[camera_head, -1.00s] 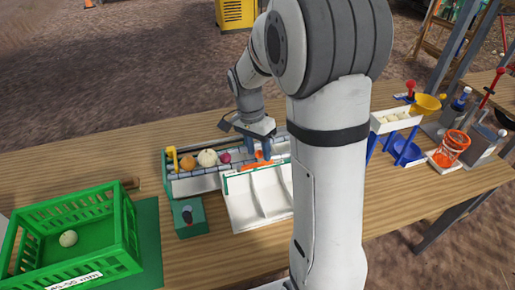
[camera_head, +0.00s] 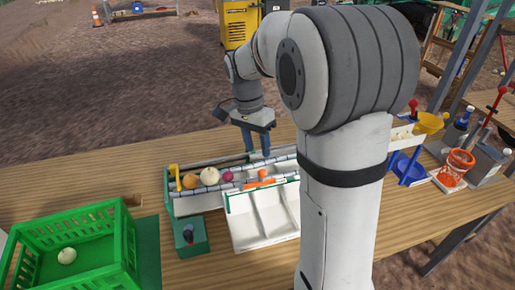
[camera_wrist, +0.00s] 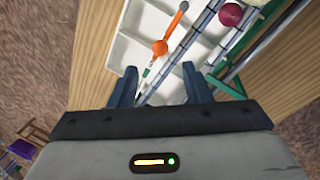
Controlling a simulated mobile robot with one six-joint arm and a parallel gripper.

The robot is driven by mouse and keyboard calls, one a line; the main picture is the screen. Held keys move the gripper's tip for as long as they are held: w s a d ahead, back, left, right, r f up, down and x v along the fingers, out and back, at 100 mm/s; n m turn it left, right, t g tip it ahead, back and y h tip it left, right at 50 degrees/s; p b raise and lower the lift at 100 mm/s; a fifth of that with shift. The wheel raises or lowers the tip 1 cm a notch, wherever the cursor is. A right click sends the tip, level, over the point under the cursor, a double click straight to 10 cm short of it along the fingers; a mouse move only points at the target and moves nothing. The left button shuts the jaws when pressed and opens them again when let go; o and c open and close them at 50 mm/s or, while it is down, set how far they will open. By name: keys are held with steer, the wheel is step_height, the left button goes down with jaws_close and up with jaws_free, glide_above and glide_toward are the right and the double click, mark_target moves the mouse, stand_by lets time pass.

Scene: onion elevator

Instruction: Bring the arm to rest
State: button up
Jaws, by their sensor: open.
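My gripper (camera_head: 256,143) is above the far side of the conveyor unit (camera_head: 205,203) in the head view, fingers pointing down. In the wrist view its two blue fingers (camera_wrist: 160,90) are apart, with nothing between them. Under and beyond them show the white tray (camera_wrist: 143,22), an orange-ended tool (camera_wrist: 170,35) and a purple onion (camera_wrist: 231,14). My arm hides part of the bench and the right end of the conveyor unit in the head view.
A green crate (camera_head: 125,235) holding one pale onion (camera_head: 67,256) stands at the left. An orange onion (camera_head: 190,182) and a cream onion (camera_head: 209,176) sit on the conveyor. A yellow funnel (camera_head: 430,122) and an orange basket (camera_head: 457,165) stand at the right. The back left of the wooden table (camera_head: 110,167) is clear.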

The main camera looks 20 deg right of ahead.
steer(key=s+a+r+n+t+y, duration=0.1)
steer(key=s+n+t, duration=0.3)
steer(key=s+n, duration=0.7)
steer(key=s, duration=0.7)
steer(key=shift+s+a+t, duration=0.25)
steer(key=shift+s+t, duration=0.15)
steer(key=shift+c, duration=0.4)
steer(key=shift+c, duration=0.4)
